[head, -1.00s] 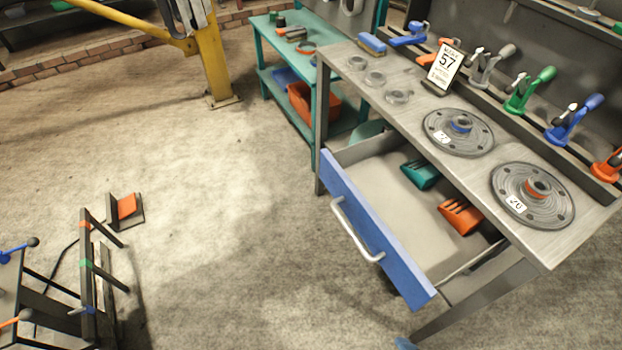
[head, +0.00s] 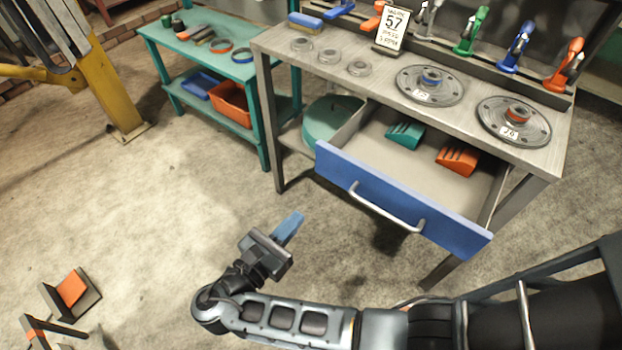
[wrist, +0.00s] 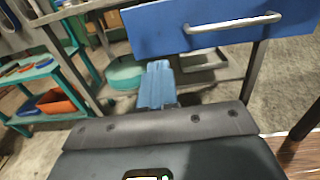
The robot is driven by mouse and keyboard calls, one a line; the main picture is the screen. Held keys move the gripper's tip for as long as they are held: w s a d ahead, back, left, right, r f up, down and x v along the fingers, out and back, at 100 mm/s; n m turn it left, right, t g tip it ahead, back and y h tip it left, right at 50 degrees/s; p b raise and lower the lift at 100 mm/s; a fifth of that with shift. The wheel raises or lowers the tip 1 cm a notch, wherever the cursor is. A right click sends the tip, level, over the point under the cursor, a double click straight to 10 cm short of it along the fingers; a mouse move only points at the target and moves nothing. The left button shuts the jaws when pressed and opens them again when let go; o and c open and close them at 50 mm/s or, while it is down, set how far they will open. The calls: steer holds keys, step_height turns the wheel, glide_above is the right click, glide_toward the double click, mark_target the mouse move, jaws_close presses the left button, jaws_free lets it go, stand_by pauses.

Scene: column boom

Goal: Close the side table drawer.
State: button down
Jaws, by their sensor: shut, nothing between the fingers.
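The side table (head: 330,45) has its drawer pulled well out. The blue drawer front (head: 345,180) with its silver handle (head: 385,208) faces me. Inside the drawer lie a teal item (head: 405,134) and an orange item (head: 457,160). My gripper (head: 290,226), with blue fingers, is shut and empty, in front of and left of the drawer front, apart from it. In the wrist view the blue fingers (wrist: 157,85) point toward the space under the drawer; the drawer front (wrist: 165,28) and handle (wrist: 232,23) show above and to the right.
On the table top are two grey discs, several clear rings and a number sign (head: 393,31). A teal shelf unit (head: 205,60) with an orange bin (head: 232,103) stands left. A yellow post (head: 108,90) is farther left. The floor before the drawer is mostly clear.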

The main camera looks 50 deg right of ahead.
steer(key=p, duration=0.2)
glide_toward(338, 171)
steer(key=d, duration=0.7)
steer(key=shift+w, duration=0.1)
